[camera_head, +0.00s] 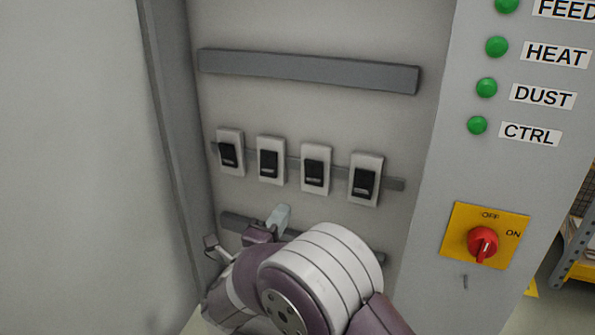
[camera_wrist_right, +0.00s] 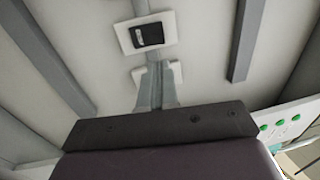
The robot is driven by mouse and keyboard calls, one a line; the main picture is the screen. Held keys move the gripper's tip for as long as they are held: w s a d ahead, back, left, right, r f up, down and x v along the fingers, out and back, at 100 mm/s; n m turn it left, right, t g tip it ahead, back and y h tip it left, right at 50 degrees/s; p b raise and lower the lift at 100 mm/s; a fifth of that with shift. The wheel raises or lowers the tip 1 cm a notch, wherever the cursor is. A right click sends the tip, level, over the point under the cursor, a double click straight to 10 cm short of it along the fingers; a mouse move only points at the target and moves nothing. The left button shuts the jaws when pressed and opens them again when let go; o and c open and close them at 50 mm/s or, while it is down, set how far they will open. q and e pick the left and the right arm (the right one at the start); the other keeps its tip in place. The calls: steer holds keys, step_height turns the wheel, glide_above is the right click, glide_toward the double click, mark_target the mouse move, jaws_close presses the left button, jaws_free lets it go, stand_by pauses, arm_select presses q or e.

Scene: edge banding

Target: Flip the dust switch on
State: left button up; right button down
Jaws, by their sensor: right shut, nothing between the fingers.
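Several black rocker switches in white plates sit in a row inside the cabinet: far left (camera_head: 229,155), second (camera_head: 269,162), third (camera_head: 315,170) and far right (camera_head: 365,180). No readable label marks which one is the dust switch. My right gripper (camera_head: 278,218) is shut and empty, just below the second switch in the head view. In the right wrist view, the shut fingers (camera_wrist_right: 157,75) cover most of one white plate, and another switch (camera_wrist_right: 148,33) shows clear beyond them. I cannot tell whether the fingers touch the plate. My left gripper is not in view.
Grey rails run above (camera_head: 310,70) and below the switches. A cabinet door or wall (camera_head: 75,160) stands at left. On the right panel are green lamps labelled FEED, HEAT, DUST (camera_head: 486,87) and CTRL, and a red rotary knob (camera_head: 483,243) on a yellow plate.

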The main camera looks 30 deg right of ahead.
mark_target(312, 166)
steer(key=p+x, duration=0.7)
steer(key=x, duration=0.6)
steer(key=shift+d+r, duration=0.1)
steer(key=shift+d, duration=0.05)
steer(key=shift+w+d+p, duration=0.35)
steer(key=shift+w+d, duration=0.05)
